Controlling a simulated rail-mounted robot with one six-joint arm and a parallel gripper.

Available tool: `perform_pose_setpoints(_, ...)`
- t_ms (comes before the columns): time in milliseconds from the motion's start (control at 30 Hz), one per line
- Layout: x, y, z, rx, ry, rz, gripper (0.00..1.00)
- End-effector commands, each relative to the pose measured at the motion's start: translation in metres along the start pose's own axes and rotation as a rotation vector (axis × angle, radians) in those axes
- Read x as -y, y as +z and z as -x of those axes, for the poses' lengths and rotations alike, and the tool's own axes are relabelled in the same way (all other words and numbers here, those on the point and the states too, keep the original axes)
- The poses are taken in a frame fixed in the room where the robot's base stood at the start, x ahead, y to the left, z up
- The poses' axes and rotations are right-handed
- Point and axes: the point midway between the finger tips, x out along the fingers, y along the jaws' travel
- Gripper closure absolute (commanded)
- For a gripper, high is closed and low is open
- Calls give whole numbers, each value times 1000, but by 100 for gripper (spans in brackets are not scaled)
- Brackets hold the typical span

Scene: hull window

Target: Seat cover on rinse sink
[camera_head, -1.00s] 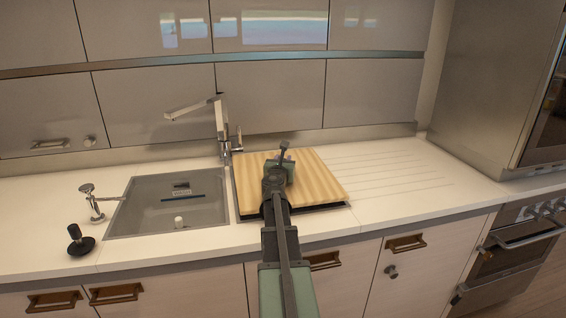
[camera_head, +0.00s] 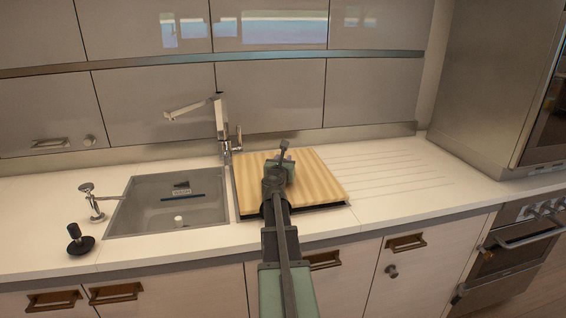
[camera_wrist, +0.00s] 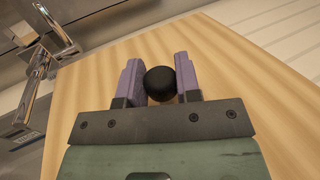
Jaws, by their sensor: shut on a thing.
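The cover is a light striped wooden board (camera_head: 318,182) lying over the right-hand basin, with a dark edge showing along its left and front sides. The wrist view shows its surface (camera_wrist: 220,70) filling most of the picture. A round black knob (camera_wrist: 160,83) stands on the board. My gripper (camera_wrist: 160,80) is shut on the knob, one purple finger on each side. In the head view my gripper (camera_head: 280,162) is over the board's middle and hides the knob. I cannot tell whether the board lies fully flush.
An open grey sink (camera_head: 150,212) with small items inside lies left of the board. A chrome faucet (camera_head: 224,130) stands behind, close to the board's back left corner. A soap dispenser (camera_head: 92,203) and a black-handled plug (camera_head: 78,240) stand at left. The grooved drainboard (camera_head: 385,170) is clear.

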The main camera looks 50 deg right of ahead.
Motion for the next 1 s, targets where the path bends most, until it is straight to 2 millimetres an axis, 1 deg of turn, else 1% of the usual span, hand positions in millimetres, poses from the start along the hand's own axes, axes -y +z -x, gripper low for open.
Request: perform_pose_setpoints(1000,0,-14,0,0,0,0,100)
